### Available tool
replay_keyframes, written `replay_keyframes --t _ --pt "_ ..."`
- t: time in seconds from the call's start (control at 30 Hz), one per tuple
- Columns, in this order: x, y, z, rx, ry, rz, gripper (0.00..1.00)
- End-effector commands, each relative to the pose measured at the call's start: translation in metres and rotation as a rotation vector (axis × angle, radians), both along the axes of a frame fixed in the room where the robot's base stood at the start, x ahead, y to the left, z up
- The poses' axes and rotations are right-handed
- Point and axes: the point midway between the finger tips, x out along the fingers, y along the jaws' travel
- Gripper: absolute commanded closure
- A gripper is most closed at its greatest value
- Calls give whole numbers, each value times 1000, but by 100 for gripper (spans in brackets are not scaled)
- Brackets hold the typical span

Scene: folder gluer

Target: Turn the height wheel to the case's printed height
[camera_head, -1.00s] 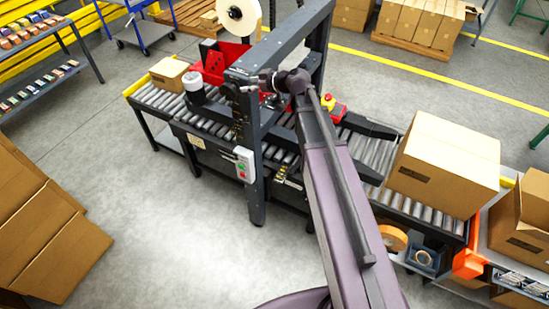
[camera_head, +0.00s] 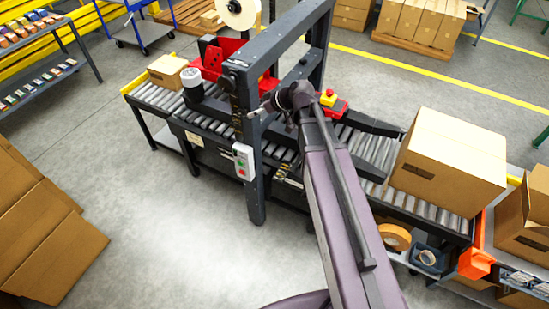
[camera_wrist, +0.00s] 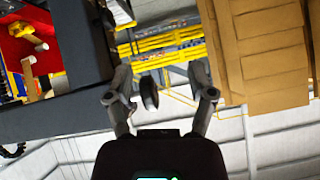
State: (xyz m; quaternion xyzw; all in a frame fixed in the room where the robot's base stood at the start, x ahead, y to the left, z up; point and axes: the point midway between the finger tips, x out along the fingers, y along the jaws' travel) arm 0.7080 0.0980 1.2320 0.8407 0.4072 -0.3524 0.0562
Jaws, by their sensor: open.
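My gripper (camera_wrist: 160,72) is open in the wrist view, its two fingers wide apart. A dark, rounded disc (camera_wrist: 149,93), likely the height wheel, shows edge-on between the fingers, nearer the left one, with gaps on both sides. I cannot tell how far it lies from the fingers in depth. No scale or number on it is readable. In the head view, my gripper (camera_head: 268,104) is small beside the dark machine frame (camera_head: 252,175). A large closed cardboard case (camera_head: 455,155) sits on the right conveyor; its dark side print is too small to read.
The frame's upright and crossbar (camera_head: 285,42) stand close to my wrist. A control box (camera_head: 243,160) with green and red buttons is on the upright. A red-and-yellow emergency stop (camera_head: 328,98) is just right of my wrist. Open floor lies in front.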

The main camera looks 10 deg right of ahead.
Motion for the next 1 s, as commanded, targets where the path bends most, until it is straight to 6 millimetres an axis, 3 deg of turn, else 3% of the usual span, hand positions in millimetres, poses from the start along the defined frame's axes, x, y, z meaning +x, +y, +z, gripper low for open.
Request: replay_keyframes --t 0.2,1.0 --pt "-18 -4 -29 -40 89 -30 29" --pt "-79 -33 -114 -215 395 -214 29"
